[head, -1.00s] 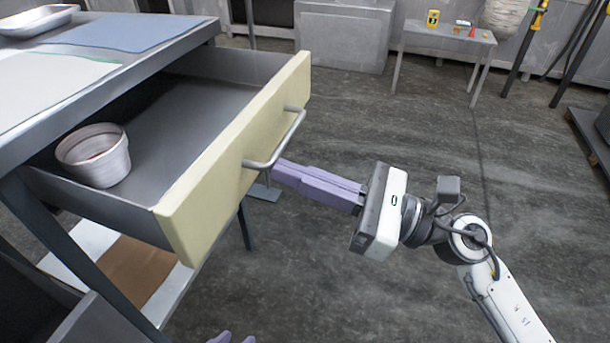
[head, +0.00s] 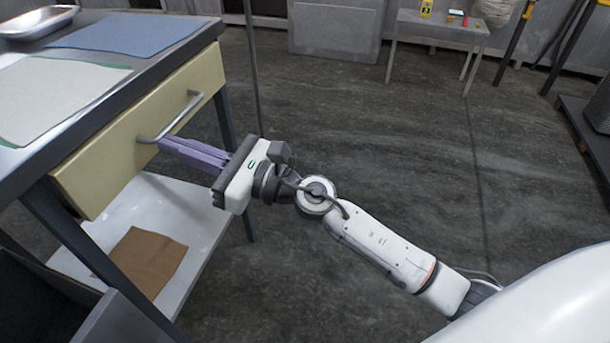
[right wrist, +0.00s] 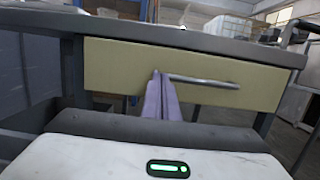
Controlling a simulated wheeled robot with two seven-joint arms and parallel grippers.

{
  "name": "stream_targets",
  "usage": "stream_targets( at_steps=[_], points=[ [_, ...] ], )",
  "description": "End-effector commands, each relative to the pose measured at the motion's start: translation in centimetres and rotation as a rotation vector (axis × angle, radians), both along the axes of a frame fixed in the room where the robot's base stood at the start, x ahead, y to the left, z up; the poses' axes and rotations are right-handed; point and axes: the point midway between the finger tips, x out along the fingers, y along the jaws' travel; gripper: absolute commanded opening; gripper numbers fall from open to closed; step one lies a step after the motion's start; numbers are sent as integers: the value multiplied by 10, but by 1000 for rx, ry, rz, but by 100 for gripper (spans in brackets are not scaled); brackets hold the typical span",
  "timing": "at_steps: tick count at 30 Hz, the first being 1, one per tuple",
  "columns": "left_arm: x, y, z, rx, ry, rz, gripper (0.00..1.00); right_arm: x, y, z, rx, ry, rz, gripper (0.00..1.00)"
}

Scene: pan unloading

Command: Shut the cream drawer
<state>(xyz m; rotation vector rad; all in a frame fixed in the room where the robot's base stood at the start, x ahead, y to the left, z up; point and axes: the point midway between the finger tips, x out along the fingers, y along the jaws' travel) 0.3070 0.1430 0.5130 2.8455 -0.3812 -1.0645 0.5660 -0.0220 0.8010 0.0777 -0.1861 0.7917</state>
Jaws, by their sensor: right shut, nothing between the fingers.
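The cream drawer (head: 98,172) sits in the table (head: 148,72) at the left of the head view. Its front looks flush under the tabletop, and its inside is hidden. A grey bar handle (head: 178,118) runs along the front. My right gripper (head: 162,143) is shut and empty, its purple fingertips at the near end of the handle, against or very close to the drawer front. The right wrist view shows the drawer front (right wrist: 125,68), the handle (right wrist: 205,81) and the right gripper's fingers (right wrist: 157,82) at the handle's left end. My left gripper is not in view.
A blue mat (head: 128,32), a pale mat (head: 50,98) and a metal tray (head: 38,22) lie on the tabletop. A brown sheet (head: 148,260) lies on the lower shelf (head: 195,215). A small table (head: 440,25) stands at the back.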

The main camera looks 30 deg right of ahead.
Motion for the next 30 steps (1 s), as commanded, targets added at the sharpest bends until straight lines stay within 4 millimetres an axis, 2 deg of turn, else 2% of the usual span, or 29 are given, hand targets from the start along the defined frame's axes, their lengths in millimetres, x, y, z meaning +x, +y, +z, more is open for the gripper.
stream_targets(
  at_steps=[6,20,26,30],
  points=[
    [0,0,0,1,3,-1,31,8,-2,0,0,0,-18,0],
    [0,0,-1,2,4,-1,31,9,1,1,4,-2,-16,0],
    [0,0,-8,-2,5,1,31,-3,-11,-6,3,-2,-8,0],
    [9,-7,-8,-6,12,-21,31,-20,-30,-14,1,0,0,0]
  ],
)
